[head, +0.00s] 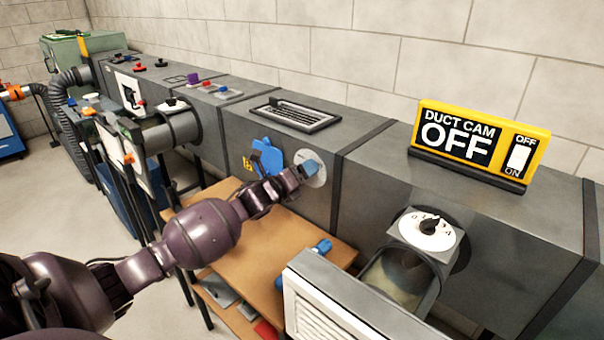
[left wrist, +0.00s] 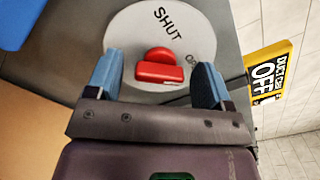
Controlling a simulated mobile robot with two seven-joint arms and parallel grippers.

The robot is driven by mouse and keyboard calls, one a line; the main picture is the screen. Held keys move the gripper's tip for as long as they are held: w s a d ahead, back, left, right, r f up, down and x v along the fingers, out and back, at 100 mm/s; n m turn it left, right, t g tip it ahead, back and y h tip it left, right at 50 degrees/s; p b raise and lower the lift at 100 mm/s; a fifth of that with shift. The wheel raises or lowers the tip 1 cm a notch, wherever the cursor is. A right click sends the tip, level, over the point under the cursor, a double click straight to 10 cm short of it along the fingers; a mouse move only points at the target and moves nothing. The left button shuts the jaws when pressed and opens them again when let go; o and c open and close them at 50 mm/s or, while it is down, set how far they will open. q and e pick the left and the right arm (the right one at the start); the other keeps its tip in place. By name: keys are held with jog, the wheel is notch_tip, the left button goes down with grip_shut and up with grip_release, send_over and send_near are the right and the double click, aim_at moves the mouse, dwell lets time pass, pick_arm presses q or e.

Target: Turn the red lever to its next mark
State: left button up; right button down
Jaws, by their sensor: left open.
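The red lever (left wrist: 160,68) sits in the middle of a round pale dial plate (left wrist: 133,35) in the left wrist view. The plate reads "SHUT" and has a second, partly covered word at its right. My left gripper (left wrist: 157,66) is open, with one blue finger on each side of the lever; I cannot tell whether either touches it. In the head view my left gripper (head: 308,170) is at the plate (head: 316,177) on the duct's side, and it hides the lever there. My right gripper is not in view.
The long grey duct (head: 365,190) runs along the wall. A yellow "DUCT CAM OFF" sign (head: 480,143) stands on it. A numbered white dial (head: 428,230) is at the right. A wooden bench (head: 290,228) lies below, and a white louvred panel (head: 330,305) is in front.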

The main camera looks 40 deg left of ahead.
pick_arm(q)
jog(key=c, duration=0.9)
